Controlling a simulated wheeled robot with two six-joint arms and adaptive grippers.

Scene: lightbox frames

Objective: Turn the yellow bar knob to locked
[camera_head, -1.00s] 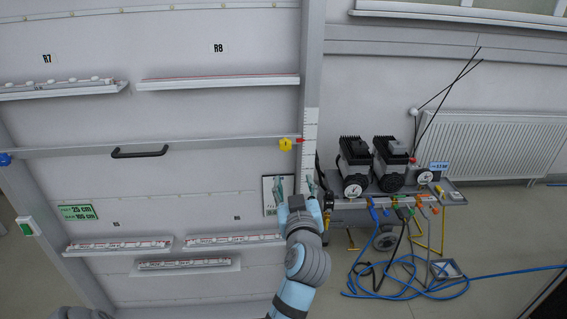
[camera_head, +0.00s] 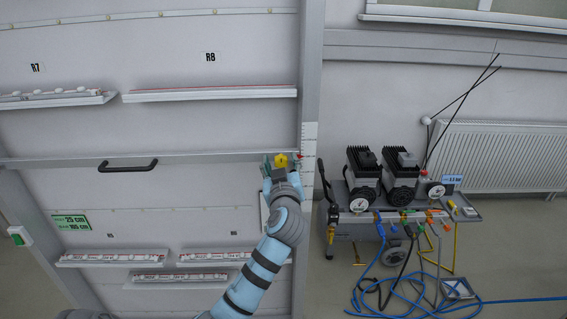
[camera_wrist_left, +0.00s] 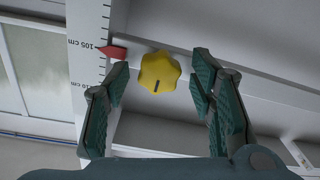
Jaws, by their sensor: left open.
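The yellow knob (camera_head: 281,160) sits at the right end of the grey cross rail on the panel. In the left wrist view the yellow knob (camera_wrist_left: 160,70) looks round and lobed rather than like a bar, with a short dark mark low on its face. My left gripper (camera_head: 280,166) is at the knob in the head view. In the left wrist view its open fingers (camera_wrist_left: 161,78) stand to either side of the knob, with gaps on both sides. I cannot tell the exact depth between fingertips and knob. My right gripper is not in view.
A red pointer (camera_wrist_left: 113,52) and a white centimetre scale (camera_wrist_left: 88,50) are just beside the knob. A black handle (camera_head: 128,166) is on the same rail to the left. A compressor (camera_head: 364,175) with blue hoses stands to the right. Shelf ledges (camera_head: 210,94) cross the panel.

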